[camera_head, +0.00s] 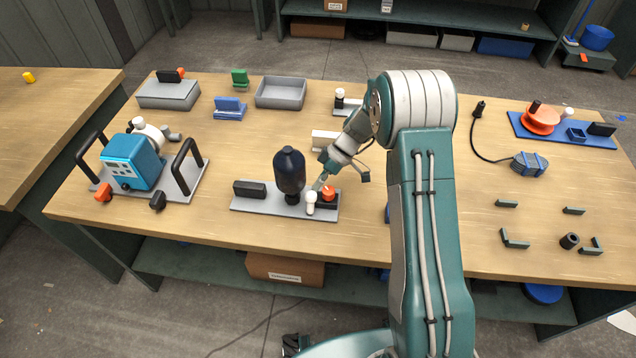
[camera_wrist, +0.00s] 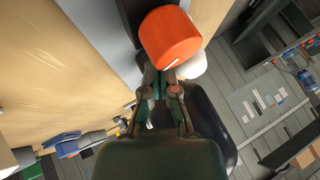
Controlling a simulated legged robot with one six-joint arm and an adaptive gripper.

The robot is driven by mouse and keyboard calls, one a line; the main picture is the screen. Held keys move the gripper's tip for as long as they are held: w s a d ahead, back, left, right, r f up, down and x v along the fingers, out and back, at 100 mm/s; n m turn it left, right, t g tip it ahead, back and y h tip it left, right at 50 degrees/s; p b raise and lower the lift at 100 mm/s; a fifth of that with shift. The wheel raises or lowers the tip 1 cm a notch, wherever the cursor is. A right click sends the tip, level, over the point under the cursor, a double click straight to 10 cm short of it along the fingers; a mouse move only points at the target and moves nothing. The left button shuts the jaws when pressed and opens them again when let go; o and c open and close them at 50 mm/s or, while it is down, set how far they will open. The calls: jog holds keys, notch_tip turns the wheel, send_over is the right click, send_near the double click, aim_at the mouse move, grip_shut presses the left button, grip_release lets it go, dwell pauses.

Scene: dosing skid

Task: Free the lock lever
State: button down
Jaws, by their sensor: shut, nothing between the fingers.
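A grey plate (camera_head: 268,206) near the front of the table carries a dark bottle-shaped vessel (camera_head: 289,170), a white-topped post (camera_head: 311,197) and an orange knob (camera_head: 328,193) on a black block. My gripper (camera_head: 318,184) is low over this plate, right of the vessel and beside the knob. In the wrist view my gripper (camera_wrist: 160,88) is shut with nothing between its fingers. Its tips are just below the orange knob (camera_wrist: 168,38); I cannot tell whether they touch it. A white part (camera_wrist: 193,66) shows behind the knob. I cannot tell for sure which part is the lock lever.
A blue pump unit (camera_head: 133,162) with black handles stands at left. A grey tray (camera_head: 281,93) and small blocks lie behind. A blue board (camera_head: 560,130) with an orange disc is at back right. Black brackets (camera_head: 515,240) lie at front right.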

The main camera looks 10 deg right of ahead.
aim_at(311, 201)
jog(key=shift+s+a+r+t, duration=0.1)
jog(key=shift+s+r+t, duration=0.3)
jog(key=shift+t, duration=0.2)
jog(key=shift+s+a+r+n+t+h, duration=0.15)
jog(key=shift+s+r+n+t+h, duration=0.1)
jog(key=shift+s+n+t+h, duration=0.25)
jog(key=shift+s+a+r+t, duration=0.15)
jog(key=shift+s+t, duration=0.15)
jog(key=shift+t, duration=0.2)
jog(key=shift+s+r+t, duration=0.15)
jog(key=shift+s+t, duration=0.1)
jog(key=shift+t, duration=0.25)
jog(key=shift+s+a+r, duration=0.1)
jog(key=shift+s+a, duration=0.15)
jog(key=shift+s, duration=0.5)
jog(key=shift+s+a+r, duration=0.1)
jog(key=shift+s+a, duration=0.1)
jog(key=shift+s, duration=0.5)
